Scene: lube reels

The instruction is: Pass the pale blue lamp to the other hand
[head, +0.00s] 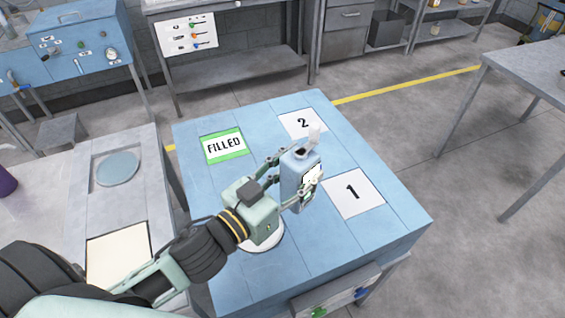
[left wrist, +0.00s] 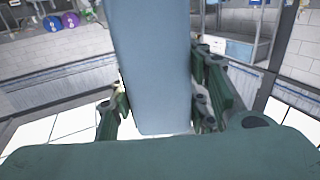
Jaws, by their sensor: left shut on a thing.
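The pale blue lamp (head: 292,167) is a boxy, upright body with a dark opening and a pale, clear-looking piece at its top. My left gripper (head: 298,180) reaches over the blue table from the lower left and is shut on the lamp, with fingers on both sides of its body. In the left wrist view the lamp (left wrist: 152,65) fills the middle as a plain blue face between the fingers of the left gripper (left wrist: 160,105). Whether its base touches the table is hard to tell. My right gripper is in neither view.
The blue table (head: 390,215) bears a green-edged FILLED card (head: 225,146), a card marked 2 (head: 302,123) and a card marked 1 (head: 353,194). A white round piece (head: 268,241) lies under my gripper.

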